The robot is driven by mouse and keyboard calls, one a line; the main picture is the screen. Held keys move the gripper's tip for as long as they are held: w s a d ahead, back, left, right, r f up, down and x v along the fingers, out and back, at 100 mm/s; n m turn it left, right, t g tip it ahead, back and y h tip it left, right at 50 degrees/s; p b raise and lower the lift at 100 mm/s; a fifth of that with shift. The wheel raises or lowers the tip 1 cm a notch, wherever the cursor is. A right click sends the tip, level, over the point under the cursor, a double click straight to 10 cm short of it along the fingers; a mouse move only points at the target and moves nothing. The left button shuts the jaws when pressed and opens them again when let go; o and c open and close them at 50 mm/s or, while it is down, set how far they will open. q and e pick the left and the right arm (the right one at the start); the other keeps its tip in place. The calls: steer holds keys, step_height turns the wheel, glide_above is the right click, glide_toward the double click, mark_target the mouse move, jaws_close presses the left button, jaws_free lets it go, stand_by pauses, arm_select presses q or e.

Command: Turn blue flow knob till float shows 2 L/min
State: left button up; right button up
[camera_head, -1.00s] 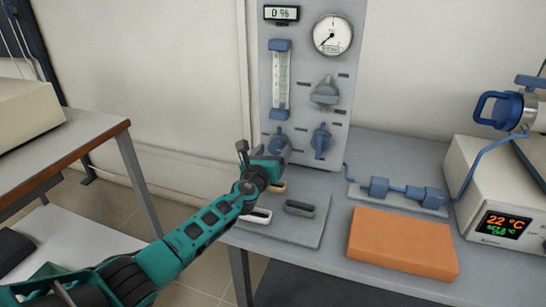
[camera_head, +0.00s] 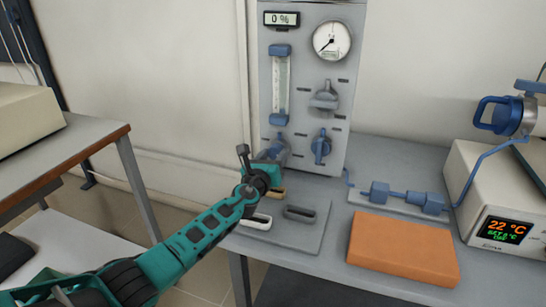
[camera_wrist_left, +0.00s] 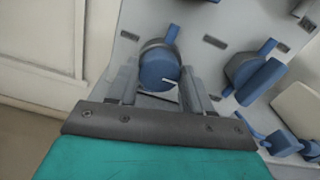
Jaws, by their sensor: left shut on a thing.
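The blue flow knob (camera_wrist_left: 160,68) is the lower left knob on the grey panel, below the flow tube (camera_head: 281,85) with blue end caps. In the head view the knob (camera_head: 278,143) is partly hidden by my gripper. My left gripper (camera_head: 268,160) reaches it from the left and below. In the left wrist view my left gripper (camera_wrist_left: 160,90) has one finger on each side of the knob and is shut on it. The float cannot be made out in the tube at this size. My right gripper is not in view.
A second blue knob (camera_head: 321,146) sits just right, with a grey knob (camera_head: 324,96) above it. A dial gauge (camera_head: 332,37) and a 0 % display (camera_head: 282,18) are higher up. Handles lie on a grey plate (camera_head: 288,234) below; an orange block (camera_head: 403,247) is right.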

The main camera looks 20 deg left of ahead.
arm_select(q)
steer(key=shift+f+n, duration=0.1)
steer(key=shift+n, duration=0.3)
steer(key=shift+n+b, duration=0.55)
steer(key=shift+n, duration=0.15)
steer(key=shift+n+b, duration=0.3)
steer(key=shift+n, duration=0.5)
steer(key=shift+a+n+b, duration=0.1)
steer(key=shift+n+b, duration=0.2)
steer(key=shift+n, duration=0.6)
steer(key=n+b, duration=0.1)
steer(key=n, duration=0.2)
steer(key=shift+n, duration=0.3)
steer(key=shift+f+n, duration=0.1)
steer(key=shift+n, duration=1.7)
steer(key=shift+b, duration=0.3)
steer(key=o, duration=1)
